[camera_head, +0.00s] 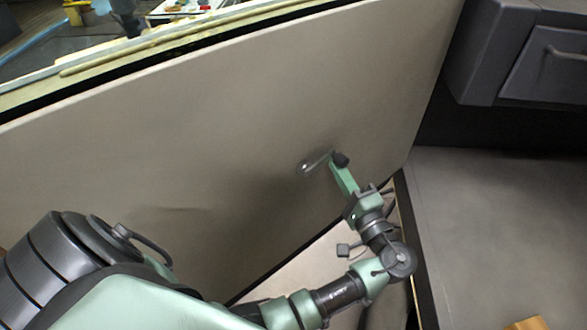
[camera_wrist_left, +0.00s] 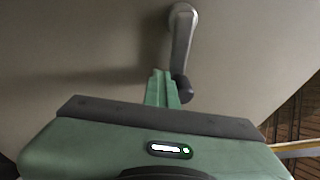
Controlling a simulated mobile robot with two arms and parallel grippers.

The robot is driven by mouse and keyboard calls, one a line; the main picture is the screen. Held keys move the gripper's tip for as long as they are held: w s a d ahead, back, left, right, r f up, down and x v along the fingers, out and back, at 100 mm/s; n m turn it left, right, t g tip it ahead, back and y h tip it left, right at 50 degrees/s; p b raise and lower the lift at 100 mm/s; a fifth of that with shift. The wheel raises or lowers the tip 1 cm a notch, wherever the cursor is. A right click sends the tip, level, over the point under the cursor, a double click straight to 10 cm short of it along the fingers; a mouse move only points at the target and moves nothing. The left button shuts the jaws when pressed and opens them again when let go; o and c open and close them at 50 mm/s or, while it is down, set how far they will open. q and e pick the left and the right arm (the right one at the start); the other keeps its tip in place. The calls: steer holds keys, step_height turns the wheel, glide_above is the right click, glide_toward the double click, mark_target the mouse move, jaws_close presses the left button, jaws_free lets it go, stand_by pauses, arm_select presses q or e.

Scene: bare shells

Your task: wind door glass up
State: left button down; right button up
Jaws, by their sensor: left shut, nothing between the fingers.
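The door panel (camera_head: 200,110) is a plain beige slab across the head view. A silver window crank (camera_head: 308,166) with a dark knob (camera_head: 341,159) sticks out from it. The crank also shows in the left wrist view (camera_wrist_left: 181,40), its pivot at the top and its knob (camera_wrist_left: 184,88) below. My left gripper (camera_head: 337,167) is shut and empty, its green fingers right beside the knob. In the wrist view the fingertips (camera_wrist_left: 160,76) lie just left of the knob; I cannot tell whether they touch. I cannot clearly make out the glass. My right gripper is out of view.
The door's top edge (camera_head: 150,62) runs along the upper left, with a cluttered background beyond it. A dark grey dashboard with a handled compartment (camera_head: 548,65) is at the upper right. A grey floor (camera_head: 490,220) lies below it. The panel around the crank is clear.

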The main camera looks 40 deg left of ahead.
mark_target(347, 162)
arm_select(q)
steer(key=shift+w+d+r, duration=0.1)
steer(key=shift+d+r, duration=0.15)
steer(key=shift+r, duration=0.25)
steer(key=shift+d+r, duration=0.2)
steer(key=shift+r, duration=0.25)
steer(key=shift+d, duration=0.2)
steer(key=shift+p, duration=0.35)
steer(key=shift+d+r+p, duration=0.3)
steer(key=shift+r+p, duration=0.05)
steer(key=shift+r, duration=0.25)
steer(key=shift+s+d+r, duration=0.2)
steer(key=shift+s+r, duration=0.1)
steer(key=shift+r, duration=0.1)
